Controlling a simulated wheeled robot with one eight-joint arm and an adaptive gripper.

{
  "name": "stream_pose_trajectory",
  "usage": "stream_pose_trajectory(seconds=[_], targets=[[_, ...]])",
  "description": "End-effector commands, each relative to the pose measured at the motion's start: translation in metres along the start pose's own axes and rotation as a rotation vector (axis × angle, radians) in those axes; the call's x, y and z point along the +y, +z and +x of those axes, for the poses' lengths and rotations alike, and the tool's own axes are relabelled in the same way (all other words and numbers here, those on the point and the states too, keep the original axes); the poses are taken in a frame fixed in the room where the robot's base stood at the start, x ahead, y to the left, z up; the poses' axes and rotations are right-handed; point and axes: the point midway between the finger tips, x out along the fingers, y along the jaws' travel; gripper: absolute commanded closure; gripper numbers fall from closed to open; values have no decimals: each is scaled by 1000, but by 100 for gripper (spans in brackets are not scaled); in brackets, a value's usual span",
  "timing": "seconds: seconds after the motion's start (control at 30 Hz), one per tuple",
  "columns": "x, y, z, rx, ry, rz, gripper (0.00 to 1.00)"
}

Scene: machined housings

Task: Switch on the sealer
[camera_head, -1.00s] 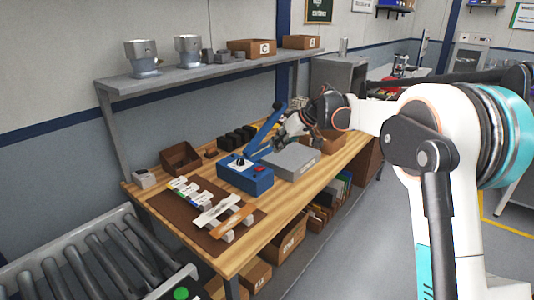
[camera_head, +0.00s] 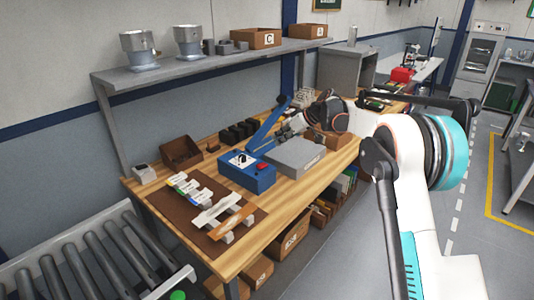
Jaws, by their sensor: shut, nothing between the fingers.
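The sealer is a blue box (camera_head: 248,178) on the wooden bench, with a long blue lever arm (camera_head: 265,134) raised at a slant behind it. A black knob (camera_head: 240,159) sits on a white panel on its top, and a red switch (camera_head: 262,167) sits at the right of the top. Whether the switch is on or off is too small to tell. My gripper (camera_head: 287,134) is shut and empty, beyond the box and close to the lever arm in the picture. It is above and right of the red switch, apart from it. Its fingertips are small and hard to make out.
A grey flat block (camera_head: 295,157) stands right of the sealer. A brown mat (camera_head: 180,214) with tags and strips lies in front left. Black blocks (camera_head: 237,132) and a brown bin (camera_head: 181,153) stand behind. A grey shelf (camera_head: 215,64) runs above the bench.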

Motion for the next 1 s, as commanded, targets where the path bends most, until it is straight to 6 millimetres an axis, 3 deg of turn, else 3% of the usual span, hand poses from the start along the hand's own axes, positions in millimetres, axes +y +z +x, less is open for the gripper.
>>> stream_pose_trajectory(seconds=[0.17,0.6,0.8,1.0], targets=[[0,1,22,-1,-1,0,100],[1,6,105,-1,0,0,100],[0,24,121,0,0,0,100],[0,28,126,0,0,0,100]])
